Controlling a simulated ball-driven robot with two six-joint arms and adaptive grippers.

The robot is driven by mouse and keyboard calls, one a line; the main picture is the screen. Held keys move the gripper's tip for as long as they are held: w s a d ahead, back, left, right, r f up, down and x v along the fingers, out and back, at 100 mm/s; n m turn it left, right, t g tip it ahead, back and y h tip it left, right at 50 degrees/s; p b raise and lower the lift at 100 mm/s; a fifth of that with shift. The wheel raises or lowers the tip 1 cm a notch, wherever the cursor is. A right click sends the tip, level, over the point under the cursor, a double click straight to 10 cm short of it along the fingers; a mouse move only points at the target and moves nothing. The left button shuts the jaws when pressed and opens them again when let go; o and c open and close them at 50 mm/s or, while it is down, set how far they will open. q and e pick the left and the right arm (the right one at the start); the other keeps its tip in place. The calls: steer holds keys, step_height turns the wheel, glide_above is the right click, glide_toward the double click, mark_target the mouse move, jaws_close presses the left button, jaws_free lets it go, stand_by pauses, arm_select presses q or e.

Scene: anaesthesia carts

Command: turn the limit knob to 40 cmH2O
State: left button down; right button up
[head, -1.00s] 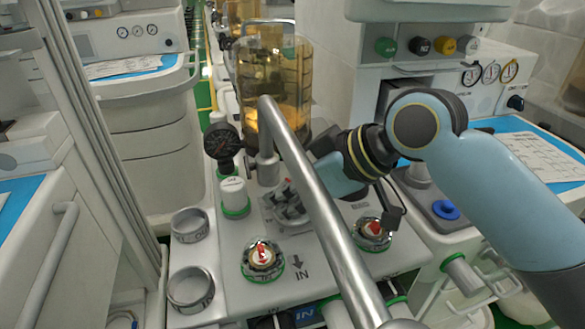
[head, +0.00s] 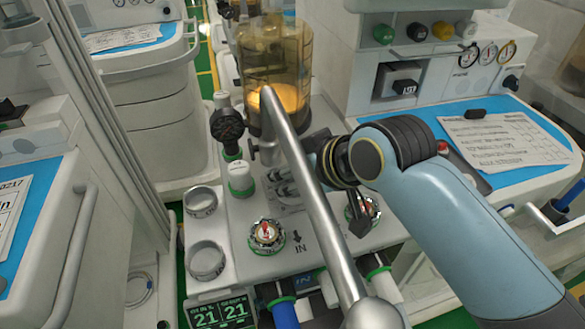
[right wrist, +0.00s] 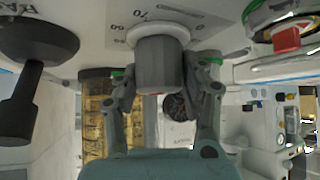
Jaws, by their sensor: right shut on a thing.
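The limit knob (right wrist: 160,65) is a grey cylinder on a pale round base in the right wrist view. Printed numbers, including a 70, show on the panel beside it. My right gripper (right wrist: 162,80) has one finger on each side of the knob and is shut on it. In the head view this gripper (head: 284,183) is partly hidden behind the silver pole, and the knob cannot be made out there. The knob's pointer and exact setting are not readable. My left gripper is not in view.
The silver pole (head: 310,190) crosses in front of my right gripper. The amber canister (head: 275,80), black gauge (head: 227,124) and white green-ringed post (head: 241,178) stand close by. A red-marked valve (head: 266,234) and two metal rings sit nearer me.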

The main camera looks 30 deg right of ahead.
steer(key=o, duration=1.2)
steer(key=shift+v, duration=3.75)
